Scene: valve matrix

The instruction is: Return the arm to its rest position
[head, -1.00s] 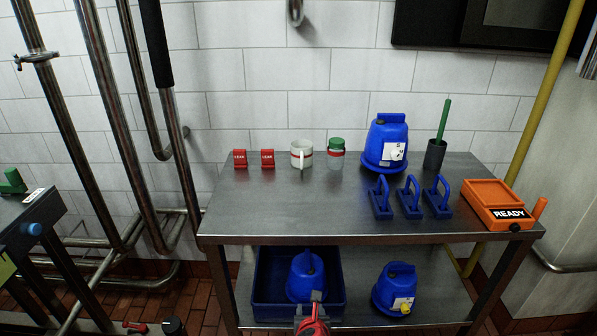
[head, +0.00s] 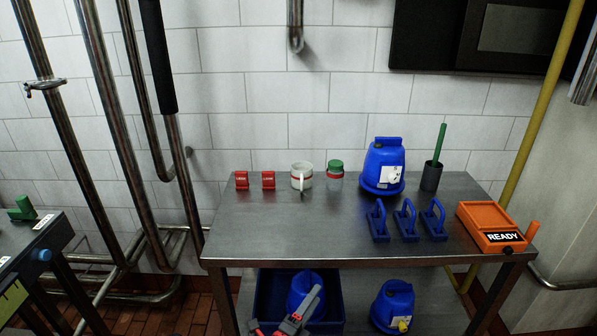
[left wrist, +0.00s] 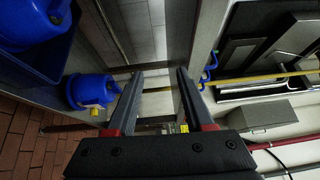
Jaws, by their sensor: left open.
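My left gripper (head: 287,312) shows at the bottom of the head view, in front of the shelf under the table. Its fingers are spread and empty. In the left wrist view the two dark fingers (left wrist: 160,72) stand apart with nothing between them. A blue canister (head: 303,293) in a dark blue bin (head: 268,290) is partly covered by the gripper in the head view. A second blue canister (head: 392,306) stands right of the bin, and a blue canister shows left of the fingers in the left wrist view (left wrist: 88,92). My right gripper is not in view.
The steel table (head: 300,230) holds two red tags (head: 255,180), a mug (head: 301,178), a green-lidded jar (head: 335,175), a blue canister (head: 383,168), several blue handles (head: 405,220), a dark cup (head: 431,177) and an orange READY box (head: 492,228). Its front left top is clear.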

